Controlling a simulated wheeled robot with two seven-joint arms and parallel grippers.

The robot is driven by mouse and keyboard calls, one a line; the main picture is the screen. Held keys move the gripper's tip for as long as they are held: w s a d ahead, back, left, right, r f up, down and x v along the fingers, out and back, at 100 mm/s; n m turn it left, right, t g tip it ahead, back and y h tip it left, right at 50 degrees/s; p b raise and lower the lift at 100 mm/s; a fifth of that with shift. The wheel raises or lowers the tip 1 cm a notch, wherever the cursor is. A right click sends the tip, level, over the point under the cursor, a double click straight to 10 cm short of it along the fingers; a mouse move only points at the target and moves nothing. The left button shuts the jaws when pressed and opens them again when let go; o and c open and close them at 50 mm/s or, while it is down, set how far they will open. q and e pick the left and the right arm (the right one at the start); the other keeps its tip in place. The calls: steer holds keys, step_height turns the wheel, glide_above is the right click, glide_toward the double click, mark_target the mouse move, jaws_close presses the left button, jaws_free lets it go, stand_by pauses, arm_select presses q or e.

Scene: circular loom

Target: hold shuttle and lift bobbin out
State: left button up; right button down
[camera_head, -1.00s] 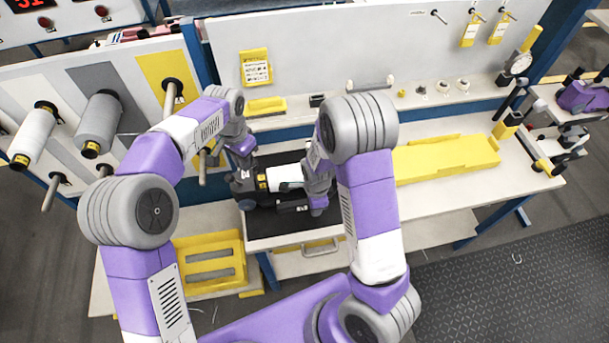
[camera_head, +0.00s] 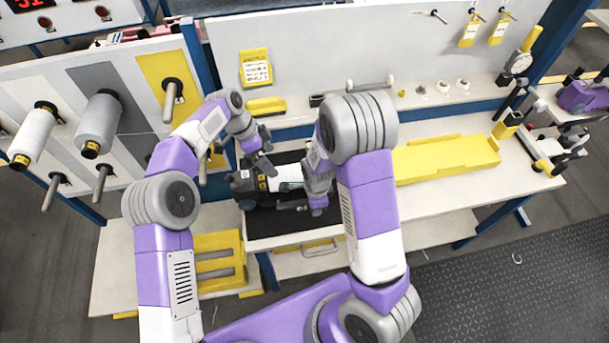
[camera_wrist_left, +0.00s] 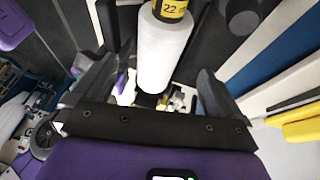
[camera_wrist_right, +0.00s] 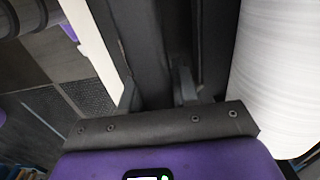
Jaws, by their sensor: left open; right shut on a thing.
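The black shuttle (camera_head: 243,187) lies on the dark mat of the workbench. The white bobbin (camera_head: 290,172), with a yellow label at its left end, lies in the shuttle. In the left wrist view the bobbin (camera_wrist_left: 165,55) shows large between the fingers, its label reading 22. My left gripper (camera_head: 266,166) is open above the bobbin's labelled end; I cannot tell whether it touches. My right gripper (camera_head: 312,204) is at the shuttle's right part. In the right wrist view my right gripper (camera_wrist_right: 155,93) is shut on the shuttle's dark wall (camera_wrist_right: 150,50), beside the white bobbin.
A yellow tray (camera_head: 445,160) lies on the bench to the right. A yellow slotted rack (camera_head: 217,265) stands at the lower left. White and grey spools (camera_head: 98,125) sit on pegs on the left panel. A yellow card holder (camera_head: 255,70) is on the back wall.

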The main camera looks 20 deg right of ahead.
mark_target(285, 177)
arm_select(q)
steer(key=x, duration=1.1)
arm_select(e)
steer(key=shift+s+f, duration=0.25)
steer(key=shift+s, duration=0.05)
arm_select(q)
steer(key=c, duration=1.6)
steer(key=shift+r, duration=0.1)
steer(key=shift+c, duration=0.5)
steer(key=shift+r, duration=0.2)
steer(key=shift+r, duration=5.85)
